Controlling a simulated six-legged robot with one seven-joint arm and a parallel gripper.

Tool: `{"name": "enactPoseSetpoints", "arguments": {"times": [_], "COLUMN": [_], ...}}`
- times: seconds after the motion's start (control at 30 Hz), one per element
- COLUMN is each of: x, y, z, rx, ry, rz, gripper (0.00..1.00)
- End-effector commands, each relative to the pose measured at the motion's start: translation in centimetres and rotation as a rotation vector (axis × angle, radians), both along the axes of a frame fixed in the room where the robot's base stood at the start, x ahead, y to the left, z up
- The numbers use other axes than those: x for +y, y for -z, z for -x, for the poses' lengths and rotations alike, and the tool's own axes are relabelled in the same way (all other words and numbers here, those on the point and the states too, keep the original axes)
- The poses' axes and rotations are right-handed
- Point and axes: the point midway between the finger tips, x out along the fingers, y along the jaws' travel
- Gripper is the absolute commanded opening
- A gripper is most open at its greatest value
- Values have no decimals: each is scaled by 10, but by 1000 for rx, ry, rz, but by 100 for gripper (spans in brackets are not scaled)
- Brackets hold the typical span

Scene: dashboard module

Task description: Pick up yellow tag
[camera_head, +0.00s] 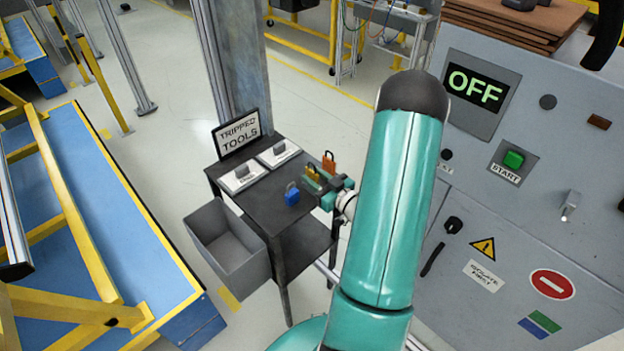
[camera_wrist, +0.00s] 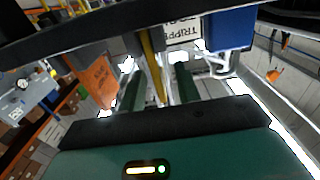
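The yellow tag (camera_head: 312,173) stands on the dark side table, between the blue tag (camera_head: 291,194) and the orange tag (camera_head: 329,162). My gripper (camera_head: 326,190) is at the table's right side, close to the yellow tag. In the wrist view, the yellow tag (camera_wrist: 154,65) shows as a narrow strip between my two green fingers (camera_wrist: 160,88). The fingers are apart, with a gap visible on the right of the tag. The orange tag (camera_wrist: 98,80) is left of the fingers and the blue tag (camera_wrist: 230,30) is at upper right.
The table (camera_head: 262,208) also bears white labelled holders (camera_head: 243,177) and a "TRIPPED TOOLS" sign (camera_head: 238,133). A grey open bin (camera_head: 230,250) hangs at its left. The grey control panel (camera_head: 530,215) with an OFF display (camera_head: 475,93) stands right of my arm.

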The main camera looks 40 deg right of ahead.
Motion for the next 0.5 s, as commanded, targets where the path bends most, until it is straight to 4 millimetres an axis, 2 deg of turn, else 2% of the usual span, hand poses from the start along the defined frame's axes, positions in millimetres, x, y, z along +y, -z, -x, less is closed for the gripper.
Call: {"name": "enactPoseSetpoints", "arguments": {"times": [0.1, 0.33, 0.5], "x": [1, 1, 1], "y": [0, 0, 0], "z": [-13, -14, -14], "rx": [-1, 0, 0], "ry": [0, 1, 1], "rz": [0, -1, -1], "gripper": [33, 31, 0]}}
